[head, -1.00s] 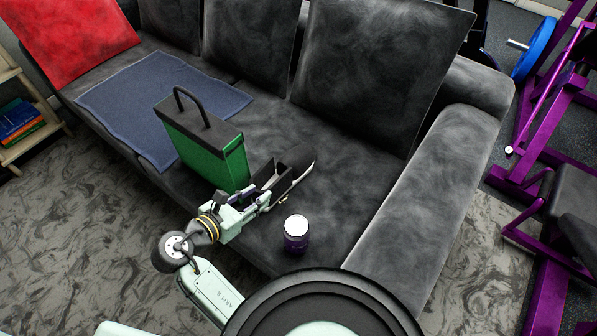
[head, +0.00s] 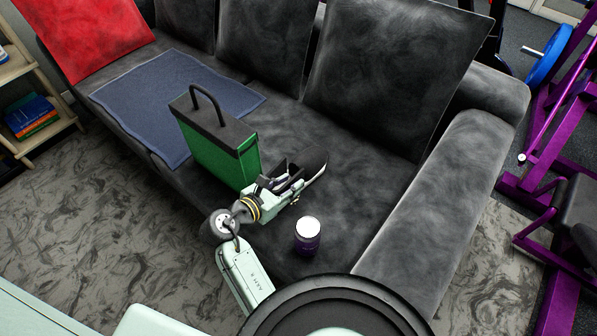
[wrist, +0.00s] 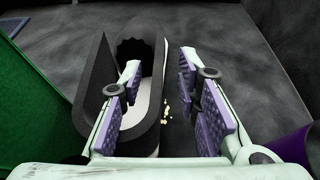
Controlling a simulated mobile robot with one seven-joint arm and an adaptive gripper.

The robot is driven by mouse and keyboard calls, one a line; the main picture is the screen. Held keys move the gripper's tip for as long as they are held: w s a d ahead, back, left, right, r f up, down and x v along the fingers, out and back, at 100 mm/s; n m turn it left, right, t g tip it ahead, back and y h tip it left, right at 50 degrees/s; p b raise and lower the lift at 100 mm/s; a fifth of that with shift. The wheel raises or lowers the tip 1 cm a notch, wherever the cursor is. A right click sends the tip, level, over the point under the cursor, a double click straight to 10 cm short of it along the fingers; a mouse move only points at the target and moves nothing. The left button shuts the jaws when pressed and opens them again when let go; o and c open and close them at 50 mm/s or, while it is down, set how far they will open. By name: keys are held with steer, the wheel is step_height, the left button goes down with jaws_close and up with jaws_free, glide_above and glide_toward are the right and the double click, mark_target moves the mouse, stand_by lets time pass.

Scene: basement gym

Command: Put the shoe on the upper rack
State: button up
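A dark shoe with a pale sole (head: 316,162) lies on the grey sofa seat, right of the green box. In the wrist view the shoe (wrist: 92,75) has its opening facing the camera. My gripper (head: 290,178) is at the near end of the shoe, with its fingers spread. In the wrist view my gripper (wrist: 168,98) has its left finger over or in the shoe opening and its right finger outside the right wall. A gap shows between the right finger and that wall. Finger contact is unclear. I cannot identify the upper rack with certainty.
A green box with a black handle (head: 222,160) stands close left of my gripper. A purple can with a white lid (head: 307,236) stands close in front. A wooden shelf unit (head: 52,136) with books is at far left. A blue towel (head: 150,90) lies on the sofa.

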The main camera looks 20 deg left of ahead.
mark_target(297, 170)
steer(key=shift+x, duration=1.25)
steer(key=shift+c, duration=0.5)
jaws_close()
